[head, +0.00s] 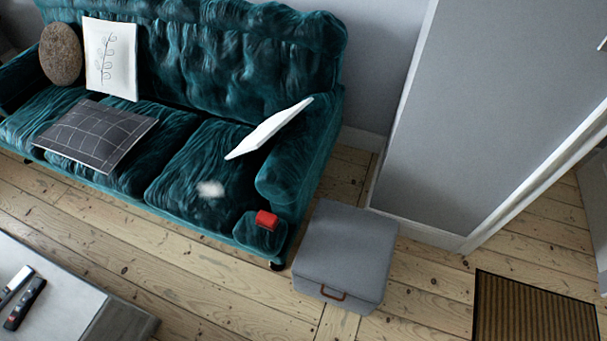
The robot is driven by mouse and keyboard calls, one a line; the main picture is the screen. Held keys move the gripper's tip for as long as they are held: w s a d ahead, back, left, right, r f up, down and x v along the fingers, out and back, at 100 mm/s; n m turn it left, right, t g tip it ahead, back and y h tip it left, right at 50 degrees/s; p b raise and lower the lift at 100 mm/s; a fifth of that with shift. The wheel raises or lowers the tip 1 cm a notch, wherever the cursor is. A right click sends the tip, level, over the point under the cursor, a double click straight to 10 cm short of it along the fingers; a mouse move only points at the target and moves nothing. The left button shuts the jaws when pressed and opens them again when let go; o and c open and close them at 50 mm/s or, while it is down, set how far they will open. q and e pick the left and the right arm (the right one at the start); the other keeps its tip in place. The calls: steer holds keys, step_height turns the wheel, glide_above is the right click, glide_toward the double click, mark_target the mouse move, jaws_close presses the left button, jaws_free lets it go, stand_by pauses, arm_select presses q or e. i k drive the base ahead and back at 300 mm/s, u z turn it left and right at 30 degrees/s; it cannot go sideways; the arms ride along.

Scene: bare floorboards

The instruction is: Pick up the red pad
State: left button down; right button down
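The red pad (266,220) is a small red block-like thing in the head view. It lies at the front right corner of the teal velvet sofa (250,58), just in front of the right armrest. Neither of my grippers shows in the head view.
A grey cube ottoman (346,252) stands just right of the sofa's corner. A grey table (75,300) with dark handheld objects is at lower left. Cushions lie on the sofa. A brown doormat (535,308) is at lower right. Bare floorboards (215,285) lie between sofa and table.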

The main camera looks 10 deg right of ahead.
mark_target(267, 221)
steer(key=u, duration=1.5)
steer(key=i, duration=0.8)
steer(key=z, duration=2.45)
